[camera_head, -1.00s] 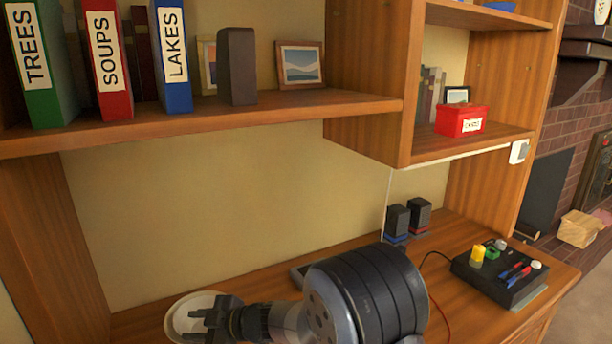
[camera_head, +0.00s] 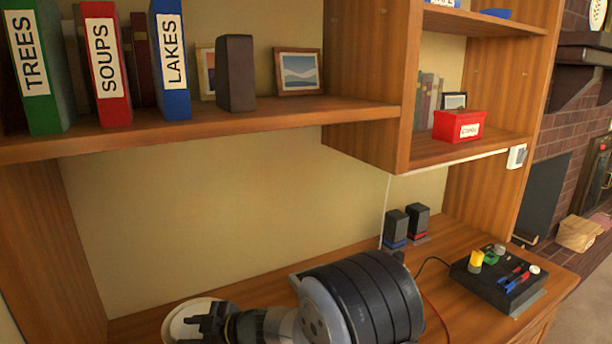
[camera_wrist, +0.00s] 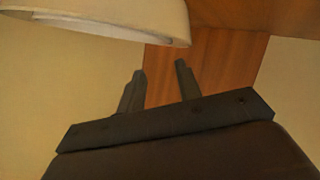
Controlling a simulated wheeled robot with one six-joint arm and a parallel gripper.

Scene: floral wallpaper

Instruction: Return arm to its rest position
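My arm reaches in low over the desk in the head view, with its dark gripper (camera_head: 200,328) at the bottom left, in front of a cream round shade-like thing (camera_head: 176,316). In the wrist view my gripper (camera_wrist: 160,70) has its two fingers apart, with nothing between them. The cream rim (camera_wrist: 110,18) spans the top left of that view, beyond the fingertips. Whether the gripper touches it cannot be told.
The wooden desk (camera_head: 455,318) holds small speakers (camera_head: 396,228) and a black control box (camera_head: 498,280). Above is a shelf (camera_head: 300,112) with green, red and blue binders. A red box (camera_head: 459,127) sits on the right shelf.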

